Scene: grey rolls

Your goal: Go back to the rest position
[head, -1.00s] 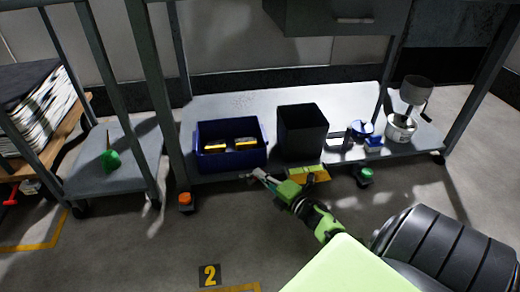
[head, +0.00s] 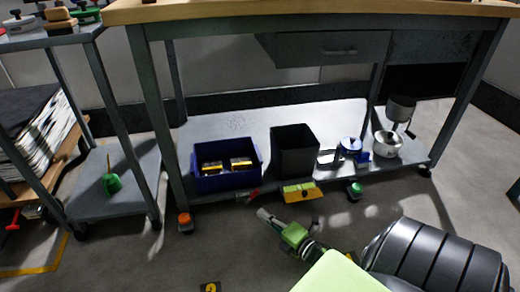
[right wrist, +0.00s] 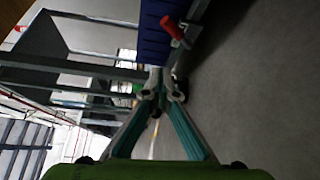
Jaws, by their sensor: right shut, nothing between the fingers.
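My right gripper (head: 263,213) is low in front of the workbench, over the grey floor. Its fingers are closed together and hold nothing; in the right wrist view the two fingers (right wrist: 158,97) meet at their tips. In the head view it is apart from the lower shelf and the bins on it. My left gripper is in neither view.
The workbench (head: 300,11) has a lower shelf with a blue bin (head: 227,181), a black bin (head: 294,152) and a metal grinder (head: 388,144). A small cart (head: 112,202) stands left. A red-handled tool (right wrist: 175,32) is near the gripper.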

